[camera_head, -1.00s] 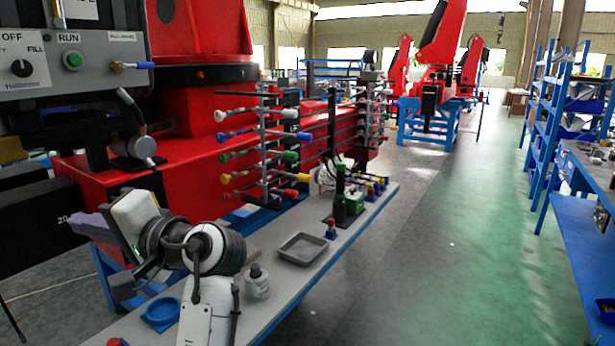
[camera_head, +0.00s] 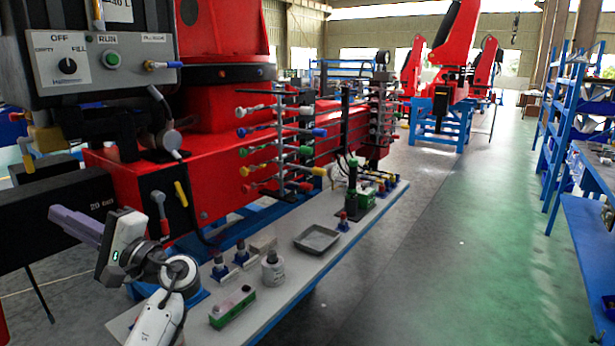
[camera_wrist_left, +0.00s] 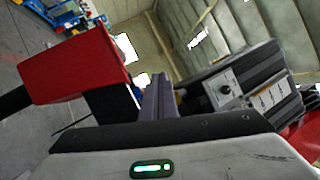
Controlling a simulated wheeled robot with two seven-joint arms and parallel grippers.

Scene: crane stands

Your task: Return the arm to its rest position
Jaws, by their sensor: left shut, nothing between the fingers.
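My left arm comes in at the lower left of the head view. Its left gripper (camera_head: 60,217) points left and away from the bench, with its grey-purple fingers together and nothing between them. In the left wrist view the closed fingers (camera_wrist_left: 158,95) stick up at the middle, with open space around them. The gripper is near the black box beam marked with a number (camera_head: 70,212), but I cannot tell the gap. My right gripper is not in view.
A control box (camera_head: 90,55) hangs upper left by a red crane (camera_head: 215,175).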

